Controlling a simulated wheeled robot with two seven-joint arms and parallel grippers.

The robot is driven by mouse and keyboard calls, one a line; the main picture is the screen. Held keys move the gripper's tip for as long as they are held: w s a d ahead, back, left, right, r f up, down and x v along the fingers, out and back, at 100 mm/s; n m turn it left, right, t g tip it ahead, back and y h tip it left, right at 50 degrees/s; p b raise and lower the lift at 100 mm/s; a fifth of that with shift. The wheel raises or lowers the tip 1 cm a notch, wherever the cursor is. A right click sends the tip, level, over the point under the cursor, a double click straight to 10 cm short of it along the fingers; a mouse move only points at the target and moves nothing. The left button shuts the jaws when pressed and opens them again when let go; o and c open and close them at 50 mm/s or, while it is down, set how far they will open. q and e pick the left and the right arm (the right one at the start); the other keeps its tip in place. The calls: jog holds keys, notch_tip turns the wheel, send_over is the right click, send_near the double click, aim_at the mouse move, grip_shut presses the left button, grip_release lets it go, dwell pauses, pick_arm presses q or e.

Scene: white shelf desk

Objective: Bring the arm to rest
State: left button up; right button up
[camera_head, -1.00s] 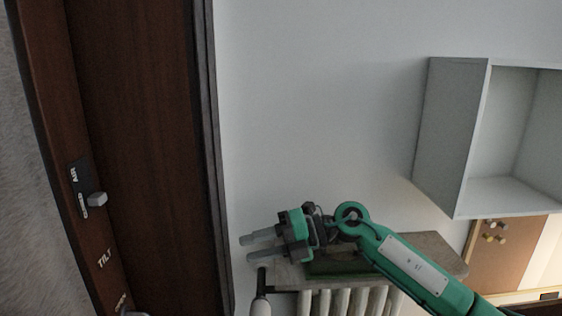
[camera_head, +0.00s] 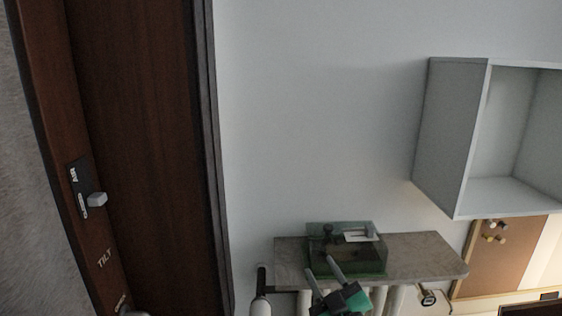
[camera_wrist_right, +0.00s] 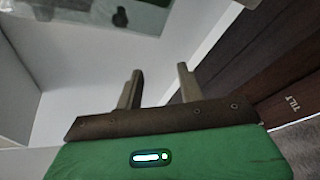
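My right gripper (camera_head: 322,269) is low in the head view, in front of the grey ledge (camera_head: 428,257), with its two grey fingers apart and pointing up in the picture. In the right wrist view the gripper's fingers (camera_wrist_right: 159,76) also stand apart, with nothing between them. Only the gripper and a little of its green body show in the head view; the rest of my right arm is out of that view. My left gripper is in neither view.
A green see-through box (camera_head: 368,258) stands on the ledge, just behind my right gripper. A white open shelf unit (camera_head: 447,135) is on the wall at the right. A brown board (camera_head: 490,268) is below it. A dark wooden door (camera_head: 145,150) fills the left side.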

jog(key=s+d+f+m+g+h, duration=0.2)
jog(key=d+f+m+h, duration=0.1)
jog(key=f, duration=0.2)
jog(key=s+d+f+m+g+h, duration=0.2)
jog(key=s+d+f, duration=0.1)
jog(key=f, duration=0.2)
jog(key=s+d+f+m+g+h, duration=0.1)
jog(key=s+d+f+g, duration=0.25)
jog(key=s+f, duration=0.4)
jog(key=s+d+f+m+g, duration=0.15)
jog(key=s+f+g, duration=0.3)
jog(key=s, duration=0.65)
jog(key=s+d+f+m+g+h, duration=0.1)
jog(key=s+d+f+g, duration=0.2)
jog(key=s+f+g, duration=0.45)
notch_tip(320, 180, down, 30)
jog(key=s+t, duration=0.2)
jog(key=s+d+f+g, duration=0.1)
jog(key=s+d+f, duration=0.2)
jog(key=s+f, duration=1.5)
jog(key=shift+s+d+f+n+b, duration=0.15)
jog(key=shift+s+f+n+b, duration=0.25)
jog(key=shift+f, duration=0.2)
jog(key=shift+g, duration=0.25)
